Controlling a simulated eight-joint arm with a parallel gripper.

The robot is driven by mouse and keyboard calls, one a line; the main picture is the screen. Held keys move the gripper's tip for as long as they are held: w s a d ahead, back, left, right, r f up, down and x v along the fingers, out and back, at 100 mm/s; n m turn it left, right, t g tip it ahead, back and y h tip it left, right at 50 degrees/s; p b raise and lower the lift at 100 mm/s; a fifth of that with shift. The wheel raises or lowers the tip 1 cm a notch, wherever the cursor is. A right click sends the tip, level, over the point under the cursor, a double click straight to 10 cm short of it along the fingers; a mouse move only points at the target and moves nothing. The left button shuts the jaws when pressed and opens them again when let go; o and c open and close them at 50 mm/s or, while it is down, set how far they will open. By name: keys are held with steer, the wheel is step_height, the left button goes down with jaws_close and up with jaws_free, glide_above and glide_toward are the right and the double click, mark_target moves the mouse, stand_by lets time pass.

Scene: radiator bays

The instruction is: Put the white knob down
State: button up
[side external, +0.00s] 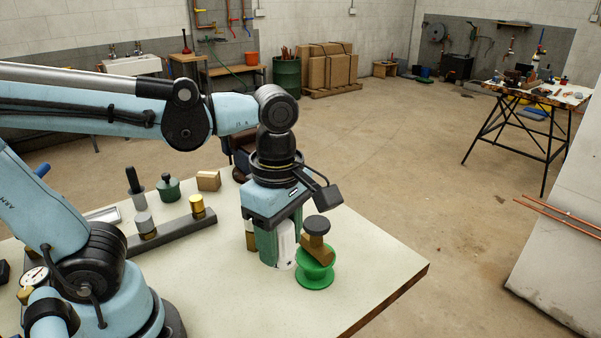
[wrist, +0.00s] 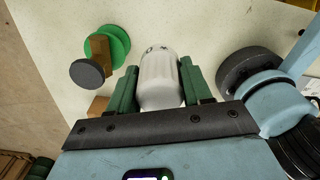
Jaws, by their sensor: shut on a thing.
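The white knob (side external: 285,246) is upright between the green fingers of my gripper (side external: 279,258), low over the pale table. In the wrist view the white knob (wrist: 160,80) fills the gap between both fingers of my gripper (wrist: 158,68), which are shut on its sides. The near finger hides part of it in the side view. I cannot tell whether its lower end touches the table top (side external: 370,265).
A green flared stand (side external: 315,277) with a tilted brown piece and dark round cap (side external: 316,225) stands close to the right of the knob. A grey rail (side external: 172,236) with a brass cap lies left. Free table extends toward the right corner.

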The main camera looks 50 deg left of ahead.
steer(key=w+d+f+m, duration=0.1)
steer(key=w+d+m, duration=0.1)
steer(key=w+d, duration=0.45)
steer(key=w+d+f+m, duration=0.15)
steer(key=w+d, duration=0.25)
steer(key=w, duration=0.6)
steer(key=w+a+f, duration=0.4)
steer(key=w+a, duration=0.1)
steer(key=w+a+f, duration=0.2)
steer(key=a, duration=0.1)
steer(key=shift+w+f, duration=0.35)
steer(key=shift+f, duration=2.05)
steer(key=shift+f, duration=0.15)
steer(key=o, duration=1.1)
